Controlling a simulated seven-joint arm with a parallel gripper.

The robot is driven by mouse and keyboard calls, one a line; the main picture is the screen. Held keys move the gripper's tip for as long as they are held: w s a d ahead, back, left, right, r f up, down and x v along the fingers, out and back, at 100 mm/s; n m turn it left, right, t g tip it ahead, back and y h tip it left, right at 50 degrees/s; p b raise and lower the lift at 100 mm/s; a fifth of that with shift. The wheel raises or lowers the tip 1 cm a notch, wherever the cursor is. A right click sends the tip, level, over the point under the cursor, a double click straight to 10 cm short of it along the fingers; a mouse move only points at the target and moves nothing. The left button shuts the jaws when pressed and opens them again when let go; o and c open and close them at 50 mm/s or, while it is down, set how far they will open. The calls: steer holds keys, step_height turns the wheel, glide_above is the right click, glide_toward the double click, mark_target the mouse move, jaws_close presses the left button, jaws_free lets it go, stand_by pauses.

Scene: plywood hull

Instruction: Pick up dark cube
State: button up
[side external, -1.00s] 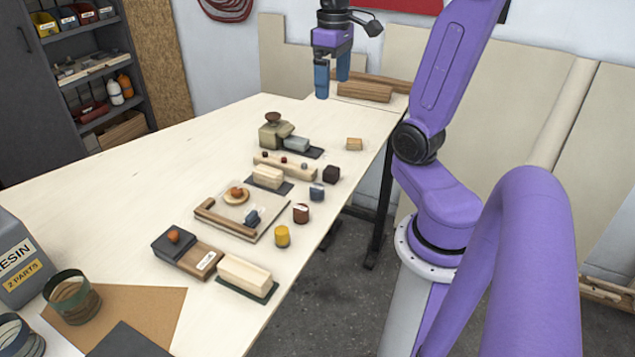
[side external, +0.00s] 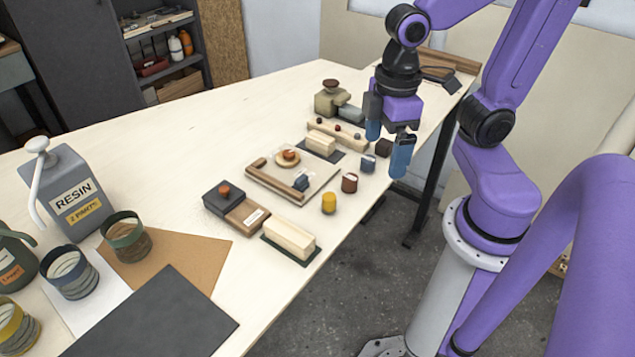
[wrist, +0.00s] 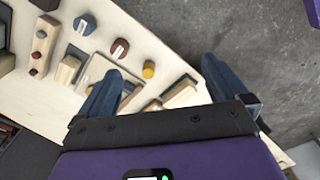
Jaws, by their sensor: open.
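The dark cube (side external: 383,148) stands near the table's right edge in the side view, just behind the blue-grey block (side external: 368,163). It also shows, cut off, at the top left of the wrist view (wrist: 45,4). My gripper (side external: 386,158) is open and empty, its blue fingers pointing down. In the side view the cube appears between the fingers. In the wrist view the cube lies well left of the open fingers (wrist: 163,68), so they are not around it.
A red-brown block (side external: 349,182) and a yellow block (side external: 329,203) line the same edge. A wooden strip with small balls (side external: 338,133), a pale block (side external: 321,143) and a board (side external: 268,184) lie to the left. Beyond the edge is open floor.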

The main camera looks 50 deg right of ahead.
steer(key=s, duration=0.1)
steer(key=s+a+f+n, duration=0.1)
steer(key=s+n, duration=0.1)
steer(key=s, duration=0.1)
steer(key=shift+a+f, duration=0.25)
steer(key=shift+a, duration=0.05)
steer(key=shift+s+f, duration=0.1)
steer(key=shift+s, duration=0.1)
steer(key=c, duration=0.4)
steer(key=shift+s, duration=0.1)
steer(key=c, duration=0.5)
